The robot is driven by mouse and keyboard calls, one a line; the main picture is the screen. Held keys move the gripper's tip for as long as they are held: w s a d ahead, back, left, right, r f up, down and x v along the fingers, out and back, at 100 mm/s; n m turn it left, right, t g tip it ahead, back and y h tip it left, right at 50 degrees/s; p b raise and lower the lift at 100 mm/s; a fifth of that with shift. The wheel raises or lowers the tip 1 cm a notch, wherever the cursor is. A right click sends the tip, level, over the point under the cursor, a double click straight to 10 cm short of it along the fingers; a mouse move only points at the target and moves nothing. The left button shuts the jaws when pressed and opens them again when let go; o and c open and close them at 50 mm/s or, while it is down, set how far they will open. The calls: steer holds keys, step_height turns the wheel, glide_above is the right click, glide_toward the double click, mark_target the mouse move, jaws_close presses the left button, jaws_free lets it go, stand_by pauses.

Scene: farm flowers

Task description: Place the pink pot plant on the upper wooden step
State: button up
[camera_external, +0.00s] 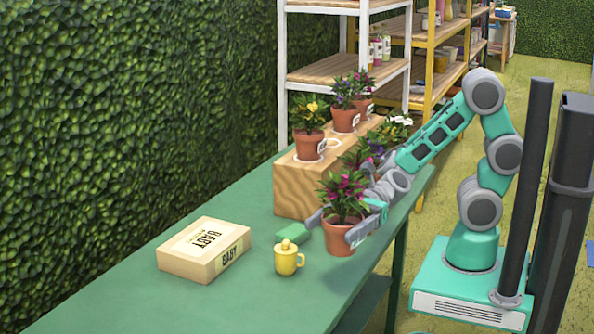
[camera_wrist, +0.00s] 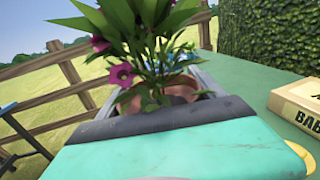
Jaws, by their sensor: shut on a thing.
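The pink pot plant (camera_external: 341,234) has pink flowers, green leaves and a terracotta pot. It is upright at the front right of the green table, and I cannot tell whether its base touches the tabletop. My gripper (camera_external: 336,220) is shut around the pot, with a finger on either side. In the wrist view, the pink pot plant (camera_wrist: 135,98) fills the space past my gripper (camera_wrist: 160,105). The wooden step (camera_external: 293,188) stands behind it, with potted plants on its upper level. Its lower level is largely hidden by plants and my arm.
A yellow-flowered pot (camera_external: 309,144) stands at the near end of the upper step, with other pots behind it.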

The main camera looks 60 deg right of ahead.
steer(key=w+d+r+m+t+h+p, duration=0.3)
steer(key=w+d+r+m+t+p, duration=0.15)
steer(key=w+d, duration=0.5)
steer(key=w+d+r+m+t+h+p, duration=0.3)
steer(key=w+d+r+t, duration=0.3)
steer(key=d, duration=0.6)
steer(key=d+r+m+t+h+p, duration=0.1)
steer(key=d+r+m+h+p, duration=0.2)
steer(key=d, duration=0.7)
steer(key=d+r+m+t+h+p, duration=0.15)
steer(key=d+h, duration=0.35)
steer(key=d, duration=0.6)
steer(key=d+r+m+t+h+p, duration=0.1)
steer(key=d+r+m+h+p, duration=0.2)
steer(key=d, duration=0.7)
steer(key=shift+m+h, duration=0.3)
steer(key=w+d+f+b, duration=0.1)
steer(key=w+f, duration=0.3)
steer(key=w+d+f+b, duration=0.1)
steer(key=w+f, duration=0.3)
steer(key=f, duration=0.1)
steer(key=w+d+f+b, duration=0.1)
steer(key=w+f, duration=0.3)
steer(key=f, duration=0.1)
steer(key=shift+w+d+f+b, duration=0.15)
steer(key=shift+w+d+b, duration=0.1)
steer(key=shift+b, duration=0.05)
